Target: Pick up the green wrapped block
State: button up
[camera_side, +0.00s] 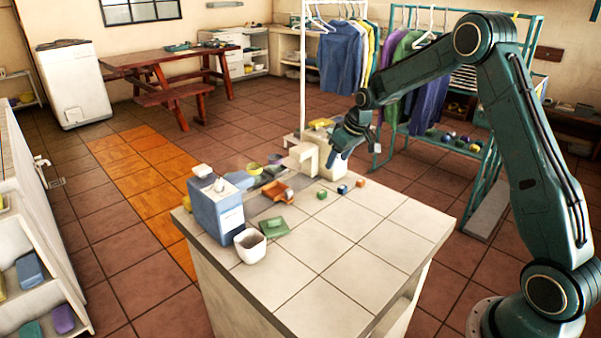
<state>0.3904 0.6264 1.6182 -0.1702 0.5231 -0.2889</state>
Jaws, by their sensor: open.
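A small green cube (322,194) sits on the tiled counter (345,240), left of a small blue cube (342,189) and a small orange cube (360,183). A larger, flat green piece (273,227) lies nearer the front, beside a white cup (250,245). The picture is too small to tell which green piece is wrapped. My gripper (334,162) is open, above the back of the counter, just above and right of the small green cube in the picture. Its fingers are small and partly unclear against the white tap block behind. I see nothing held between them.
A blue-and-white container (215,205) stands at the counter's left edge. An orange-brown tray (274,192) lies near the basin area. A white tap-like block (306,157) stands close to my gripper. The front right of the counter is clear.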

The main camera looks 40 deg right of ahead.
jog(key=shift+d+f, duration=0.6)
jog(key=shift+f, duration=0.45)
send_near(322, 192)
jog(key=shift+x, duration=1)
jog(key=shift+w+a+f, duration=0.1)
jog(key=shift+w+f, duration=0.1)
jog(key=shift+f, duration=0.45)
jog(key=shift+f, duration=0.1)
jog(key=shift+x, duration=2.45)
jog(key=shift+w, duration=0.1)
jog(key=c, duration=1)
